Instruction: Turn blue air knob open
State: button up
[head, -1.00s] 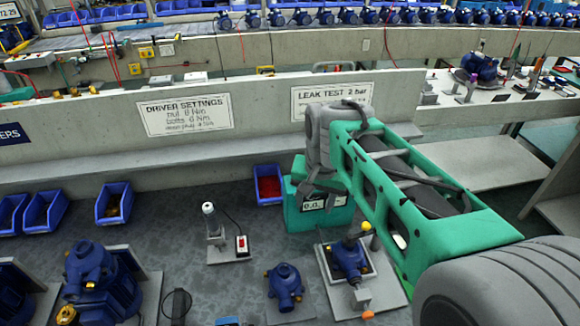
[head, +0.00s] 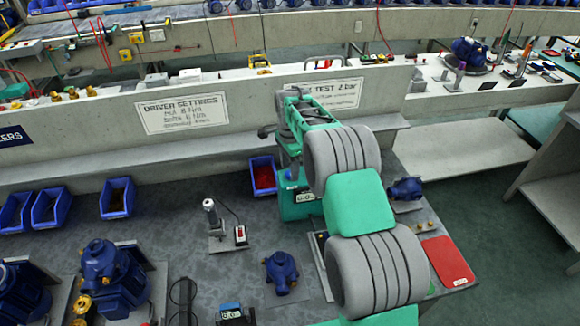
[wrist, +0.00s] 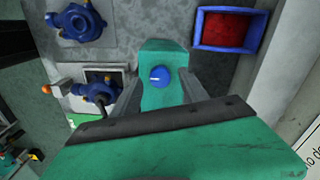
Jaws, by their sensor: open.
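The blue air knob (wrist: 159,76) has a pale line across its face. It sits on top of the green box in the wrist view (wrist: 160,95). The green box also shows in the head view (head: 297,208), with a small display on its front, partly hidden by my arm. My gripper (wrist: 162,77) is open, its grey fingers on either side of the knob in the wrist view. I cannot tell how far above the knob the fingertips are. In the head view my arm reaches over the box and hides most of the gripper.
A blue bin of red parts (wrist: 226,30) stands close beside the box. Blue pump parts (wrist: 76,22) lie on the other side; one housing (head: 281,272) shows on the bench. A tool stand (head: 214,226) stands left of the box. The low wall (head: 60,140) runs behind.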

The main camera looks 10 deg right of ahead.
jog(key=shift+f, duration=0.65)
jog(key=shift+c, duration=0.5)
grip_shut()
